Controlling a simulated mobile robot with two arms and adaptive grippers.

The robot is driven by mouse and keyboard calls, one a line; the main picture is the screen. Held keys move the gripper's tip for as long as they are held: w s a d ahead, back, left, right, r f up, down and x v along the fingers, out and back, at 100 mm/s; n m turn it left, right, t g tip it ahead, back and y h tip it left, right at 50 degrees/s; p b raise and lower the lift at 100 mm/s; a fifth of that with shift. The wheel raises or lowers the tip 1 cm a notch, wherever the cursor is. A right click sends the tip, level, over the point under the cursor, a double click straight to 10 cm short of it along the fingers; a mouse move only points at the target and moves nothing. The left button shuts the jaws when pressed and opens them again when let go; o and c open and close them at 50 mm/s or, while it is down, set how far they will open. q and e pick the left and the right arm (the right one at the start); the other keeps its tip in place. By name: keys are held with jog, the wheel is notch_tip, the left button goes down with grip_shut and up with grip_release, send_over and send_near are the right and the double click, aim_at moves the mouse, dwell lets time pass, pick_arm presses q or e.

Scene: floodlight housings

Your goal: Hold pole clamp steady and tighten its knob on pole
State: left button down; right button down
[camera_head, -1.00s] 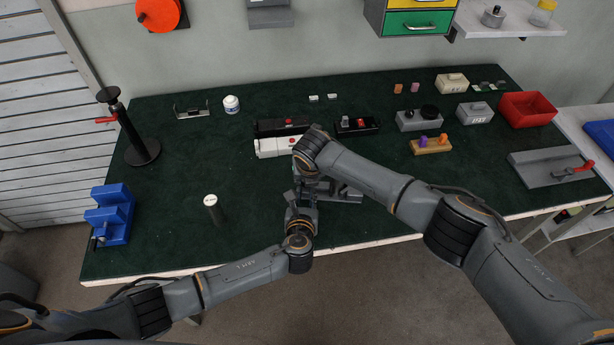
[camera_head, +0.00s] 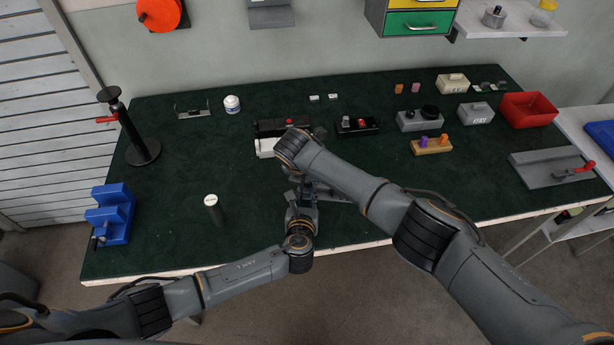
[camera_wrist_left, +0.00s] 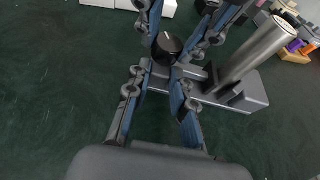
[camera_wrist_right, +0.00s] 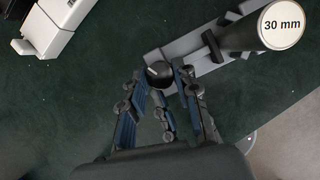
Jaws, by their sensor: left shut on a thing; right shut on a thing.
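My left gripper (camera_wrist_left: 160,82) is shut on the clamp body. My right gripper (camera_wrist_right: 161,76) is shut on the knob from the other side. In the head view my right wrist hides the knob, the pole and most of the clamp.
A grey plate with a red lever (camera_head: 552,168) lies far right.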

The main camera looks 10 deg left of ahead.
jog(key=shift+m+h, duration=0.4)
jog(key=shift+m, duration=0.6)
jog(key=c, duration=1)
grip_release()
jog(key=shift+a, duration=0.1)
jog(key=v, duration=1.2)
jog(key=shift+w, duration=0.1)
